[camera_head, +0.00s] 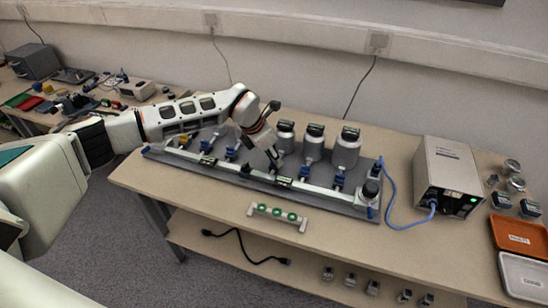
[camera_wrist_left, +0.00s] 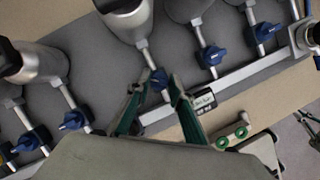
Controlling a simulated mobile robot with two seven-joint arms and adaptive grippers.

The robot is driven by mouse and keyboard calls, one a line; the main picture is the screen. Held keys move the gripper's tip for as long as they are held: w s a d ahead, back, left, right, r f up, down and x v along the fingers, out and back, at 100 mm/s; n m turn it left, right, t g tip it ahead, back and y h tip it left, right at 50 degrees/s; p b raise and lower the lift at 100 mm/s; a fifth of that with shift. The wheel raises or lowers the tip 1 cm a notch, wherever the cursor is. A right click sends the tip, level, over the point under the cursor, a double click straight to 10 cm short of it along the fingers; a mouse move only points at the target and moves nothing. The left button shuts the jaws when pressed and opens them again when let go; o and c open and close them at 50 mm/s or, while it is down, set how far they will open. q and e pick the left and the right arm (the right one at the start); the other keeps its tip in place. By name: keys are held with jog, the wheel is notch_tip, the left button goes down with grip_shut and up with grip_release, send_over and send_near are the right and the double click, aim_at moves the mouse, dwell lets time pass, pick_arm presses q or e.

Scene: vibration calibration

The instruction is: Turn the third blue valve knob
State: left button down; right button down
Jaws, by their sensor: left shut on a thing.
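A row of blue valve knobs sits on thin pipes along a grey board (camera_head: 335,205). My left gripper (camera_head: 275,164) reaches down to the board from the left, at the middle of the row. In the left wrist view its two fingers (camera_wrist_left: 157,88) are closed around a blue knob (camera_wrist_left: 158,79), the third from the left there. To its left is another blue knob (camera_wrist_left: 72,120); to its right are further blue knobs (camera_wrist_left: 212,55). In the head view the gripped knob is mostly hidden by the gripper. My right gripper is not in view.
Silver canisters (camera_head: 346,150) stand behind the knobs, close to my left wrist. A small rack with green rings (camera_head: 278,214) lies in front. A grey box (camera_head: 447,175) with a blue cable (camera_head: 391,200) and orange (camera_head: 520,238) and white trays (camera_head: 522,277) are at right. The table front is mostly clear.

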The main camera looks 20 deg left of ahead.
pick_arm(q)
jog(key=m, duration=0.1)
jog(key=m+b, duration=0.1)
jog(key=shift+w+a+f+m+g+h, duration=0.1)
jog(key=shift+w+m+g+h, duration=0.05)
jog(key=shift+m+g+h, duration=0.25)
jog(key=m+g+b, duration=0.1)
jog(key=m, duration=0.1)
jog(key=shift+f+m, duration=0.1)
jog(key=shift+m, duration=0.3)
jog(key=shift+m+g+h+b, duration=0.3)
jog(key=shift+m+h+b, duration=0.1)
jog(key=shift+m+b, duration=0.45)
jog(key=shift+w+f+m+g+b, duration=0.1)
jog(key=shift+m+g+b, duration=0.3)
jog(key=shift+m+b, duration=0.85)
jog(key=shift+m, duration=0.2)
jog(key=shift+r+m+g, duration=0.25)
jog(key=shift+m+g, duration=0.05)
jog(key=shift+m, duration=0.1)
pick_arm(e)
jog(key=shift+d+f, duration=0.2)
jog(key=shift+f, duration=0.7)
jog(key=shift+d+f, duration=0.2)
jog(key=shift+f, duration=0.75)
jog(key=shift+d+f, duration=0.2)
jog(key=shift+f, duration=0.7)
pick_arm(q)
jog(key=c, duration=1.8)
grip_release()
